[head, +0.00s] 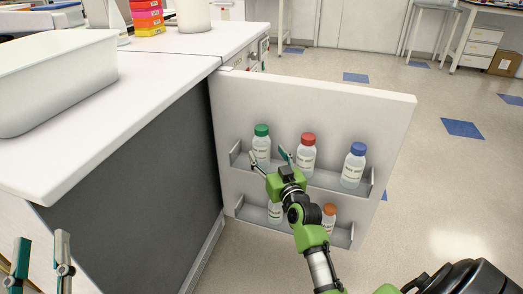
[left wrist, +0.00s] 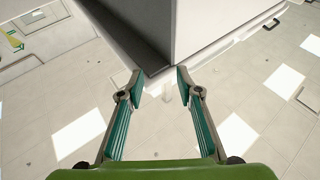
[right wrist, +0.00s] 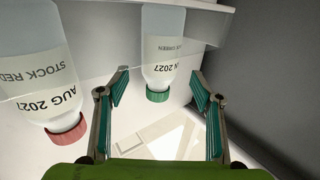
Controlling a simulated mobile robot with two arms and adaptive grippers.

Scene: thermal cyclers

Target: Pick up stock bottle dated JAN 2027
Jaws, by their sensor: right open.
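A clear bottle with a green cap (head: 262,131) stands on the upper door shelf at the left. In the right wrist view this green-capped bottle (right wrist: 160,65) appears upside down, its label partly readable as "N 2027". A red-capped bottle (head: 307,155) stands to its right; in the right wrist view its label (right wrist: 45,75) reads "STOCK RED", "AUG 2027". A blue-capped bottle (head: 354,168) stands further right, its date too small to read. My right gripper (head: 270,157) is open in front of the green-capped bottle, its fingers to either side. My left gripper (head: 43,255) is open and empty.
The white open door (head: 390,120) carries the upper shelf and a lower shelf (head: 340,237) with an orange-capped bottle (head: 329,213) and another bottle partly hidden by my right arm. A white counter (head: 130,80) with a white bin (head: 50,80) is at left. Floor at right is clear.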

